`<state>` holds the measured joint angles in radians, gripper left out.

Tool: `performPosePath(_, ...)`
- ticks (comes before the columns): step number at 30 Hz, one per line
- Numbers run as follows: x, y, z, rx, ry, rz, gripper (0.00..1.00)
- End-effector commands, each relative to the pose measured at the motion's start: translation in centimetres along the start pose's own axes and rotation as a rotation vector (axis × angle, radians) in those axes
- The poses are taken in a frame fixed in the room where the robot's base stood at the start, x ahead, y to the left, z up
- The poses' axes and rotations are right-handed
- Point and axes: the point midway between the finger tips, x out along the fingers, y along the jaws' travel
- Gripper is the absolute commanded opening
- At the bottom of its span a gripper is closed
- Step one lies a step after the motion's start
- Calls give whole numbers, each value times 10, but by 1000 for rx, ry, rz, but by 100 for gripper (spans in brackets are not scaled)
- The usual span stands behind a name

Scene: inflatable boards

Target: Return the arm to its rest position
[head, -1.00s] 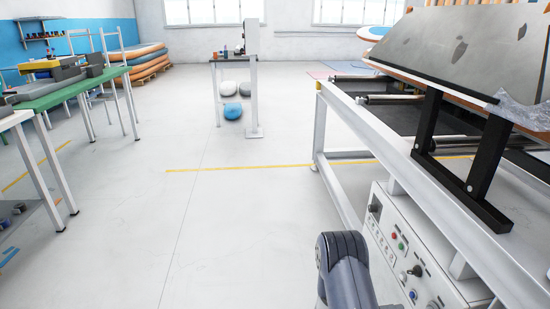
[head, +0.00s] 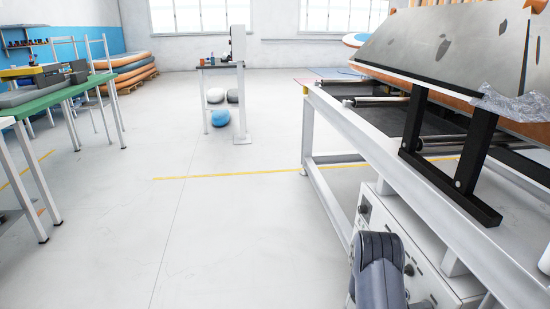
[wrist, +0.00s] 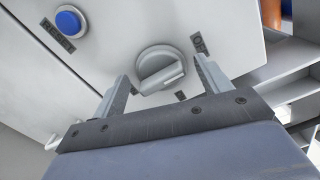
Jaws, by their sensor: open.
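My arm (head: 377,270) shows as a dark grey link at the bottom right of the head view, in front of the machine's control panel. Beyond the fingers is a grey rotary knob (wrist: 158,68) on a light panel, seen between the fingertips. I cannot tell the exact gap between fingers and knob. A blue button (wrist: 69,21) with a RESET label sits at the upper left. In the head view my gripper itself is not visible.
A white machine frame (head: 330,115) with a control box (head: 365,212) stands close on the right. A green-topped table (head: 60,95) stands on the left. A small stand (head: 240,100) is at the back. The floor (head: 200,235) between them is clear.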

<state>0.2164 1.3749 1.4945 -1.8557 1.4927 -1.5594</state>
Motion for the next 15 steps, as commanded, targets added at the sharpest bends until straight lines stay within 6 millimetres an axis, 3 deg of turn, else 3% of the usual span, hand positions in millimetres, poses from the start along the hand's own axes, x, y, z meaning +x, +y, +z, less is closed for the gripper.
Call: performPosePath(15, 0, -1, -1, 425, 0, 0, 73)
